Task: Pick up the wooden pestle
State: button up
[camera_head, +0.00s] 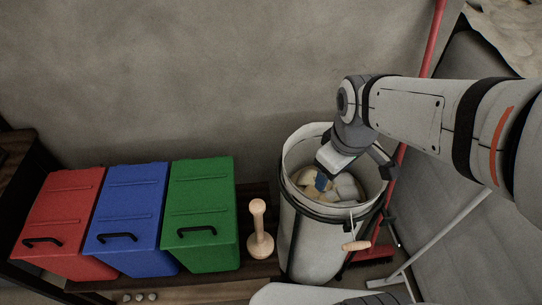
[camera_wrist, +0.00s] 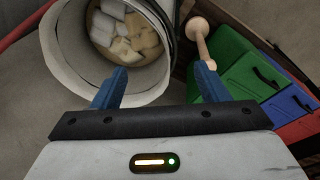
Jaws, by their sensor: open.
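The wooden pestle (camera_head: 257,222) is pale, with a round knob on top and a wide base. It stands upright on the dark shelf, between the green bin and the white bucket. In the wrist view the pestle (camera_wrist: 201,38) shows at the upper right, its lower part beside and partly hidden by the right finger. My gripper (camera_wrist: 161,76) is open, with two blue fingers apart and nothing between them. In the head view my gripper (camera_head: 322,180) is over the white bucket's mouth, to the right of the pestle and higher than it; one finger is mostly hidden.
A white bucket (camera_head: 305,235) with a black band and wooden handle holds several pale pieces. Green (camera_head: 202,225), blue (camera_head: 130,220) and red (camera_head: 58,222) lidded bins stand left of the pestle. A red broom (camera_head: 431,45) leans behind the bucket, near a grey couch (camera_head: 440,210).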

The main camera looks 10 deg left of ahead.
aim_at(257, 210)
jog(key=w+a+f+n+b, duration=0.1)
jog(key=a+f+n+b, duration=0.1)
jog(key=a+f+n, duration=0.4)
jog(key=w+a+f+n+g+b, duration=0.1)
jog(key=a+f+n+b, duration=0.1)
jog(key=a+f+n, duration=0.3)
jog(key=w+a+f+n+b, duration=0.1)
jog(key=a+f+n+b, duration=0.2)
jog(key=a+f+n, duration=0.3)
jog(key=shift+w+a+f+n+g, duration=0.1)
jog(key=shift+a+f+n+g, duration=0.1)
jog(key=shift+n, duration=0.9)
jog(key=shift+a+f+n+g, duration=0.1)
jog(key=shift+f+n+g, duration=0.1)
jog(key=shift+n, duration=0.9)
jog(key=shift+a+f, duration=0.1)
jog(key=shift+f, duration=0.15)
notch_tip(257, 210, down, 7)
jog(key=shift+f+b, duration=0.15)
jog(key=shift+b, duration=0.6)
jog(key=c, duration=1.1)
